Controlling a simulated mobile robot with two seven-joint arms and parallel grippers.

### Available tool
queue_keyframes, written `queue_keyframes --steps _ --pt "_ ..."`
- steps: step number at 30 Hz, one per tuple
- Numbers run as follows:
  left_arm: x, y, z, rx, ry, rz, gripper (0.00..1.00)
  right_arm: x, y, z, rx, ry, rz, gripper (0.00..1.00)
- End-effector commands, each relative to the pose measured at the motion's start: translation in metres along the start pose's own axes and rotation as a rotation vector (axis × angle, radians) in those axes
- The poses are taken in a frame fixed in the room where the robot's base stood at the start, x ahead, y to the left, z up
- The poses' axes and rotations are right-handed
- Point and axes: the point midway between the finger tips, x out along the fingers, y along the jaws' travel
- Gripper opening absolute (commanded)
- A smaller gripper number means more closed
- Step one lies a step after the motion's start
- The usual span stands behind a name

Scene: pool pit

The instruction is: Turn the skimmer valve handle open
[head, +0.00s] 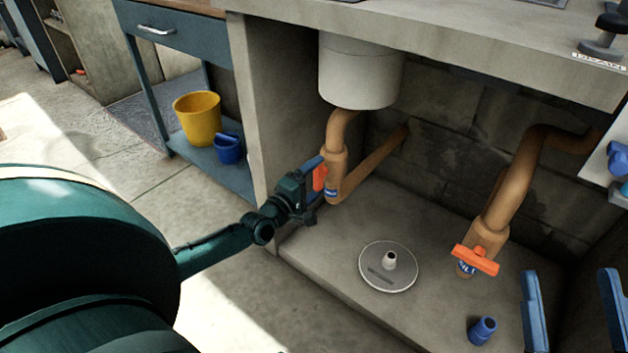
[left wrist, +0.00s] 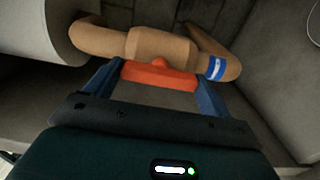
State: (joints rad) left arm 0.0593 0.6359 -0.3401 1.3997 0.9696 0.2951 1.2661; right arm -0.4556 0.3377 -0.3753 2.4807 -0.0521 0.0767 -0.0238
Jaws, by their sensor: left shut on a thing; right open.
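An orange valve handle (head: 320,178) sits on the tan pipe (head: 336,160) under the white canister. My left gripper (head: 315,182) is shut on this handle. In the left wrist view the orange bar (left wrist: 160,75) lies between the two blue fingers, one at each end, and looks roughly in line with the pipe body. A blue label (left wrist: 216,68) is on that pipe; its text is too small to read. A second orange handle (head: 475,260) lies across the right tan pipe (head: 512,185), with a partly hidden label. My right gripper (head: 572,310) is open and empty at the lower right.
A grey round lid (head: 388,278) with a white knob lies on the pit floor between the pipes. A blue cup-like fitting (head: 482,330) stands near the right gripper. The white canister (head: 360,75) and concrete counter (head: 450,45) overhang. A yellow bucket (head: 198,118) stands left.

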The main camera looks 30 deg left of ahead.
Motion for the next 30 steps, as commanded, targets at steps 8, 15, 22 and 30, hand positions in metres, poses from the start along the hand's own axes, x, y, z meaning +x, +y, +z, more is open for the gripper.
queue_keyframes --steps 8,15,22,30 --pt "-0.0007 -0.001 0.0005 -0.014 -0.001 -0.002 0.59 -0.0003 0.0 0.0001 -0.004 0.0 -0.003 0.59" --pt "-0.0007 -0.001 0.0005 -0.014 -0.001 -0.002 0.87 -0.0003 0.0001 0.0001 -0.004 -0.001 -0.002 0.59" --pt "-0.0003 -0.0005 0.0003 -0.011 0.0 -0.001 1.0 -0.0002 0.0002 0.0001 -0.003 -0.001 -0.001 0.59" --pt "-0.0068 0.0005 0.0002 -0.01 0.0 -0.002 1.0 0.0021 0.0014 -0.0033 0.005 -0.003 0.005 0.59"
